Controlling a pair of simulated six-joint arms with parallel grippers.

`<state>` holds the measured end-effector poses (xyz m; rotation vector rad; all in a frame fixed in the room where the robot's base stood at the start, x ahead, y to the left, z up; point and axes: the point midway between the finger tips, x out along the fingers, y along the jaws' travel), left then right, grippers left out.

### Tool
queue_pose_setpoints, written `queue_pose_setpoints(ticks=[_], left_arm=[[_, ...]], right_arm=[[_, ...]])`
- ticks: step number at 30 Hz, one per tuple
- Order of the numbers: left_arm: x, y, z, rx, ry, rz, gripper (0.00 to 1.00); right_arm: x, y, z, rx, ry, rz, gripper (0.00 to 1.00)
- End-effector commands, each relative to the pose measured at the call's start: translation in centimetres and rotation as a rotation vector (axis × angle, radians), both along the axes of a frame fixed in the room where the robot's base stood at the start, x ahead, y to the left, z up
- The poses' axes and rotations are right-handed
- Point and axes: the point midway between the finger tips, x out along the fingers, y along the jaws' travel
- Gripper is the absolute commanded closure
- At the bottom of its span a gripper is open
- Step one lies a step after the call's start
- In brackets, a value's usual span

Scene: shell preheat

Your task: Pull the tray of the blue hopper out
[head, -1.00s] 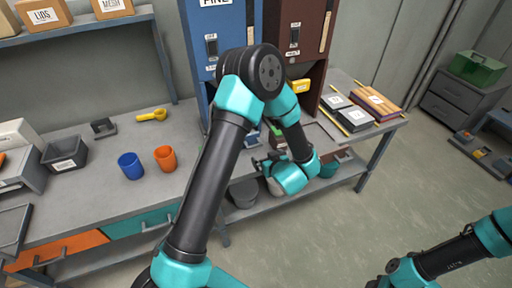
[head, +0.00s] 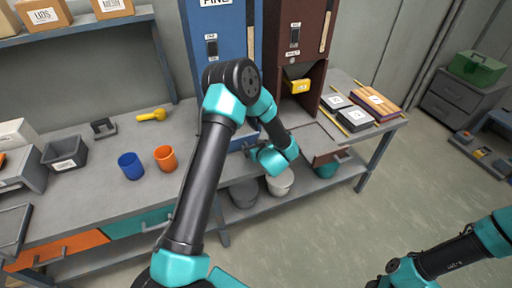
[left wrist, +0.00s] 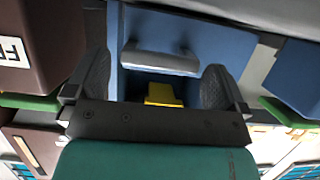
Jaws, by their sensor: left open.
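The blue hopper (head: 222,45) stands at the back of the bench in the head view, its lower part largely hidden behind my left arm. In the left wrist view its blue tray front (left wrist: 215,35) fills the upper middle, with a grey bar handle (left wrist: 160,62) across it. My left gripper (left wrist: 155,76) is open, with one dark finger to each side of the handle and not closed on it. In the head view its fingers are hidden behind my wrist. My right gripper is out of view; only part of that arm shows at lower right.
The brown hopper (head: 297,30) stands to the right, with a yellow part (head: 298,86) in its opening and a brown-fronted tray (head: 325,157) sticking out. Blue (head: 130,166) and orange (head: 165,158) cups stand on the bench left of my arm. Grey pots (head: 280,183) sit on the lower shelf.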

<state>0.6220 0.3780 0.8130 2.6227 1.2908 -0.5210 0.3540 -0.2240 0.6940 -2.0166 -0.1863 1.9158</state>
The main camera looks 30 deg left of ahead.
Motion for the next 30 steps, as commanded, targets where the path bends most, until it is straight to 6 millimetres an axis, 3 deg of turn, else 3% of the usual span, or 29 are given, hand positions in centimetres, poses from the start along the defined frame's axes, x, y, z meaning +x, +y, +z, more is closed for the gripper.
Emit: queue_pose_setpoints(ticks=[4, 24, 30], left_arm=[[-0.01, -0.02, 0.00, 0.000, 0.000, 0.000, 0.00], [-0.03, -0.04, 0.00, 0.000, 0.000, 0.000, 0.63], [-0.24, -0.33, -0.01, 0.000, 0.001, 0.000, 0.63]], right_arm=[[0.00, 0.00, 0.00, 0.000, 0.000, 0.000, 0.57], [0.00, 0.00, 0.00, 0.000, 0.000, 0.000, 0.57], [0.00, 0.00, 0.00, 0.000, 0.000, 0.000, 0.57]])
